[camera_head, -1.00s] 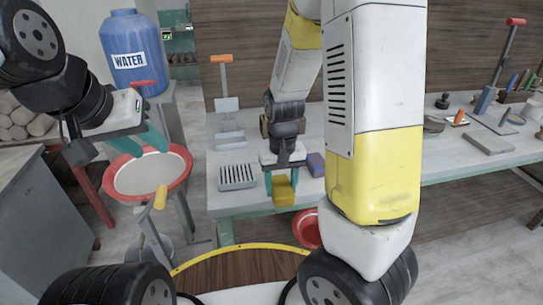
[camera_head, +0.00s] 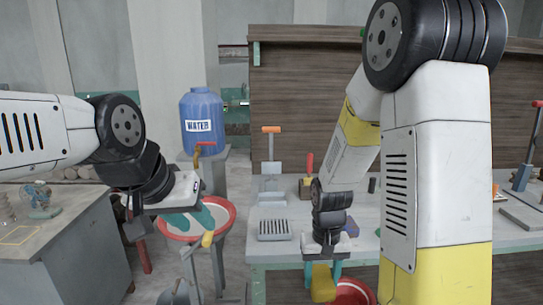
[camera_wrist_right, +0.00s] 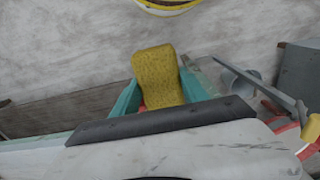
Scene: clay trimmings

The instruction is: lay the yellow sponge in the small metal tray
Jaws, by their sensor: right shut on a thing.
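The yellow sponge (camera_head: 322,284) is held in my right gripper (camera_head: 324,268). It hangs in front of the workbench's front edge, and in the right wrist view the sponge (camera_wrist_right: 158,76) sits between the teal fingers with floor behind it. A small grey metal tray with dark slots (camera_head: 274,230) lies on the bench, behind and to the left of the sponge; I see no sponge in it. My left gripper (camera_head: 197,219) is over the red-rimmed basin at the left, its teal fingers apart and empty.
The red-rimmed basin (camera_head: 228,213) stands left of the workbench (camera_head: 300,257). A blue block (camera_head: 351,229) lies right of the tray, partly behind my right arm. An orange-handled tool (camera_head: 271,150) stands behind the tray. A red bowl (camera_head: 352,292) is below the bench edge.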

